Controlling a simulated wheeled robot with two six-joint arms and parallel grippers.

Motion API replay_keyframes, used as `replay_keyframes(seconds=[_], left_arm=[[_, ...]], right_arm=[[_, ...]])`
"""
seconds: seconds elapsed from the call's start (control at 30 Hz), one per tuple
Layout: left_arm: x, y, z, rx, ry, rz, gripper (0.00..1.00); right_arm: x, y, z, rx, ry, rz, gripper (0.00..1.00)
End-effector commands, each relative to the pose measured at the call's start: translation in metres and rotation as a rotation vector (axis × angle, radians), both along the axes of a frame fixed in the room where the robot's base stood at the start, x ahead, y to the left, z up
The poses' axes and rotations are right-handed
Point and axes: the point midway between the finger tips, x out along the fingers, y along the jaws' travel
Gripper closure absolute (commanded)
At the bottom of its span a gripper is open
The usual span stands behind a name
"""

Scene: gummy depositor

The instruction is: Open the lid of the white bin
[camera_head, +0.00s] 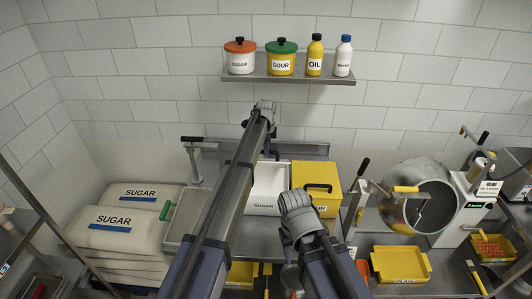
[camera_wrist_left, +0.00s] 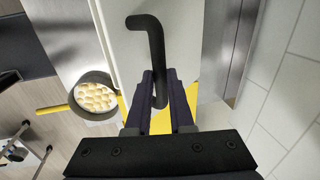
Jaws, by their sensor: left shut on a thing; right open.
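The white bin (camera_head: 266,209), labelled SUGAR, stands on the steel counter beside a yellow bin. A pale recessed area inside its rim looks like the open interior, partly hidden by my left arm. In the left wrist view, my left gripper (camera_wrist_left: 160,90) is shut on the black bent handle (camera_wrist_left: 150,32) of the white lid (camera_wrist_left: 122,45). The lid's exact angle is unclear. My right gripper (camera_head: 296,205) is open, in front of the bins.
The yellow bin (camera_head: 303,174) with a black handle stands right of the white bin. A shelf (camera_head: 300,80) with pots and bottles is above. Sugar sacks (camera_head: 120,228) lie left; a steel drum (camera_head: 425,205) stands right. A pan of pale pieces (camera_wrist_left: 95,97) shows below.

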Motion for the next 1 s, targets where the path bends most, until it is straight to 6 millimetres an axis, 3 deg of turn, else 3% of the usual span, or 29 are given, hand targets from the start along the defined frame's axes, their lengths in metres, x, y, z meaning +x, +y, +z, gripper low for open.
replay_keyframes(seconds=[0.03,0.33,0.37,0.6,1.0], left_arm=[[0.007,0.0,0.0,0.0,-0.011,0.0,1.0],[0.006,0.001,0.0,0.0,-0.011,0.0,1.0],[0.006,0.0,0.0,0.0,-0.011,0.0,0.76],[0.004,0.0,0.0,0.0,-0.008,0.0,0.49],[-0.006,0.0,-0.009,0.0,-0.006,0.0,0.49]], right_arm=[[0.0,0.0,0.0,0.0,0.0,-0.001,0.5],[0.0,0.0,-0.001,0.0,0.0,-0.001,0.5],[0.0,0.0,-0.001,0.0,0.0,-0.001,0.5],[0.0,0.0,-0.001,0.0,0.0,-0.001,0.5],[0.0,0.0,-0.009,0.0,0.0,-0.001,0.5]])
